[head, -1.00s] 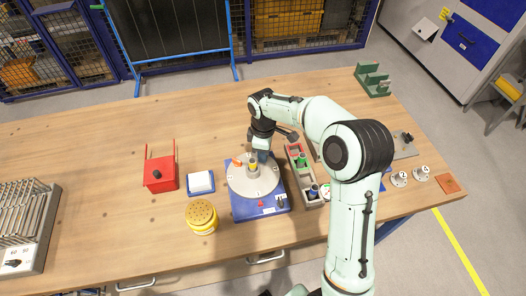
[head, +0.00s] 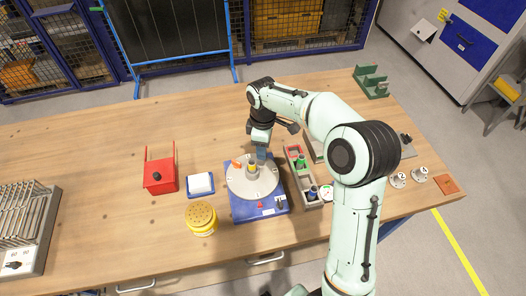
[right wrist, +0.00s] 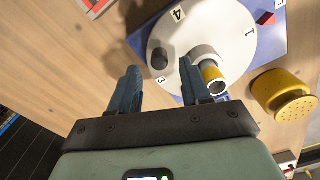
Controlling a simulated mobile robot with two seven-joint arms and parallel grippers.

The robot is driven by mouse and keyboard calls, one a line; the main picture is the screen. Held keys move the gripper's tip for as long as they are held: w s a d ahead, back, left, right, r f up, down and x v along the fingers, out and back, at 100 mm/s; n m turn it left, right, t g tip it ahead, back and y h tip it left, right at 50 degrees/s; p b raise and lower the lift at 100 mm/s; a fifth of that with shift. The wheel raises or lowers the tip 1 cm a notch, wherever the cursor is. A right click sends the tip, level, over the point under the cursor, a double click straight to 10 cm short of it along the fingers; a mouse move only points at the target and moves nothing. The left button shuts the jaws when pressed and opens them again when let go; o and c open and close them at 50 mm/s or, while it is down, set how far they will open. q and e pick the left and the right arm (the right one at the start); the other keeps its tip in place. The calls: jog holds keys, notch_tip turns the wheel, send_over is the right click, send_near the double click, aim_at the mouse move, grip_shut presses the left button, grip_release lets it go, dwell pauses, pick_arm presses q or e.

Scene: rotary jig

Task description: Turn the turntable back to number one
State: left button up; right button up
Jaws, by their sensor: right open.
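The turntable is a pale round disc (head: 268,183) on a blue base (head: 240,209) in the middle of the bench. In the right wrist view the disc (right wrist: 222,25) shows labels 4, 1 and 3. Label 1 is the one nearest the red marker (right wrist: 265,18) on the base; I cannot tell if they line up exactly. A grey holder with a yellow piece (right wrist: 211,75) stands on the disc. A black knob (right wrist: 159,59) is near the disc's rim. My right gripper (right wrist: 158,70) is open and empty above the disc, its fingertips apart on either side of the knob in the picture. My left gripper is out of view.
A yellow round tub (head: 201,218), a white block in a blue tray (head: 200,184) and a red stand (head: 160,176) are left of the turntable. A grey tray of parts (head: 302,177) is close on its right.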

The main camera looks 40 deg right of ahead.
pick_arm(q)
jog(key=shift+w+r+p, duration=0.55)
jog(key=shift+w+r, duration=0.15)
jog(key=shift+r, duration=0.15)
pick_arm(e)
notch_tip(320, 180, up, 9)
